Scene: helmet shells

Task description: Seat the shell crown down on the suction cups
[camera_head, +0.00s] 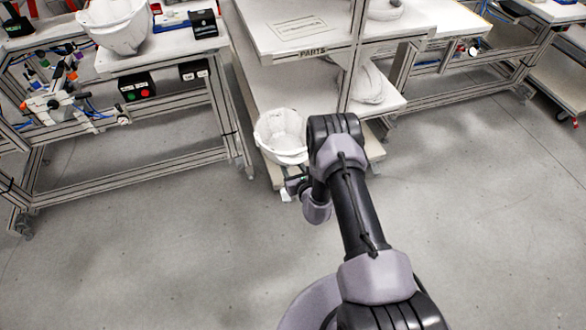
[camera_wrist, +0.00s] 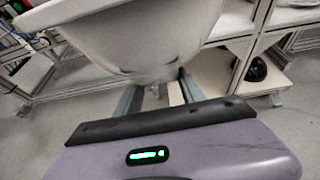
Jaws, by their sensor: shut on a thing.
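A white helmet shell (camera_head: 283,132) is held low beside the parts rack in the head view, its hollow inside facing up. It fills the top of the wrist view (camera_wrist: 140,35), with its lower edge between the fingers. My gripper (camera_head: 296,184) is shut on it from the near side; the fingers (camera_wrist: 160,90) also show in the wrist view. My arm hides part of the shell's right side in the head view. Another white shell (camera_head: 118,26) stands on the left workbench. I cannot make out the suction cups clearly in either view.
The rack marked PARTS (camera_head: 312,54) stands close behind the held shell, with more white shells (camera_head: 369,84) on its shelves. The left workbench (camera_head: 160,62) carries a control box (camera_head: 137,87) with buttons. A black round object (camera_wrist: 257,68) sits low at right. The floor in front is clear.

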